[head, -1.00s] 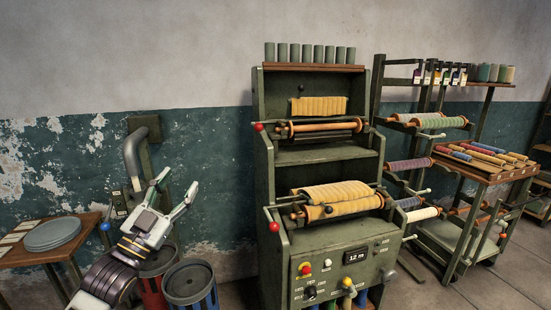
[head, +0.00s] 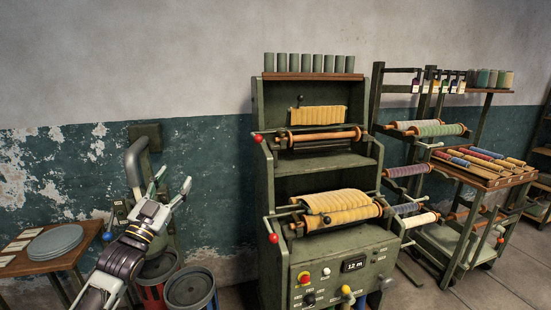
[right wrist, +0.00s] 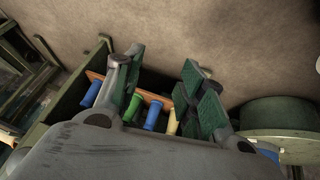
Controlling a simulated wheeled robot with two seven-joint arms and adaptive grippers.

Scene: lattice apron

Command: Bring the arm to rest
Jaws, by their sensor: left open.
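My left arm comes in from the lower left of the head view. Its gripper (head: 173,180) is open and empty, with its fingers pointing up and to the right. It shows in front of the wall pipe and above two bins, left of the green machine (head: 262,215). My right gripper (right wrist: 160,72) shows only in the right wrist view. Its two fingers stand apart with nothing gripped between them. Blue, green and yellow cylinders (right wrist: 133,107) show beyond and between the fingers, in a green frame. My right arm is not visible in the head view.
A blue-grey bin (head: 190,287) and a red bin (head: 153,292) stand below my left gripper. A cart with colored rolls (head: 490,180) stands right of the machine. Bare floor shows at lower right.

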